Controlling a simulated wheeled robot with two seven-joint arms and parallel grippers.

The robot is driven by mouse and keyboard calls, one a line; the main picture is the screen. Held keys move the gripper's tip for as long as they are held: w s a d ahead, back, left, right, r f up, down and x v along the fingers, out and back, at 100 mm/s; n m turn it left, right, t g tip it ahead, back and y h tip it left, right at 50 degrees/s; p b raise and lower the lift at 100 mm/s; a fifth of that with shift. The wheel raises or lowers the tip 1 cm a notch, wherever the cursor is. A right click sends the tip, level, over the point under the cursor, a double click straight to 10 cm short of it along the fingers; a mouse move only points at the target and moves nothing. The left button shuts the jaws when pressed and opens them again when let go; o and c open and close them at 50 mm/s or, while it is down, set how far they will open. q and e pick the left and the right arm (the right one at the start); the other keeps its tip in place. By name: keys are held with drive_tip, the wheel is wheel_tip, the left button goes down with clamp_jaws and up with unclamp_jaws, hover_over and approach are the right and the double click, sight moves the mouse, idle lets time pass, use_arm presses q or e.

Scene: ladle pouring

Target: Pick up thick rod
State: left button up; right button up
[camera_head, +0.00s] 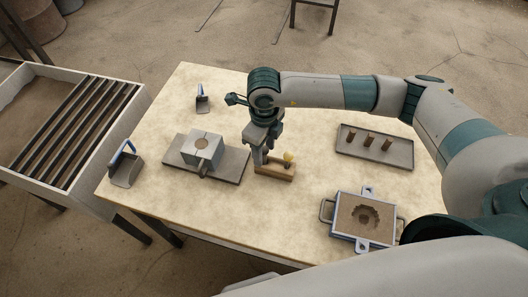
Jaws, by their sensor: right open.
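My right gripper (263,158) is open and points down over a small wooden block (275,173) at the middle of the table. The fingers hide part of the block's left side. A yellow knob-like piece (289,158) stands up at the block's right end, beside the fingers. I cannot tell whether a thick rod is between the fingers. Short brown rods (369,139) stand upright on a grey tray (345,129) at the right, apart from the gripper; their thickness is hard to compare. My left gripper is not in view.
A metal mould block (202,150) sits on a dark board (228,178) left of the gripper. A sand-filled frame (389,240) lies at the front right. A blue-handled scoop (126,170) and a small blue-handled tool (202,103) stand at the left. A slatted bin (127,100) adjoins the table.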

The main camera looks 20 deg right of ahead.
drive_tip(key=shift+f, duration=0.6)
clamp_jaws()
drive_tip(key=shift+r, duration=0.1)
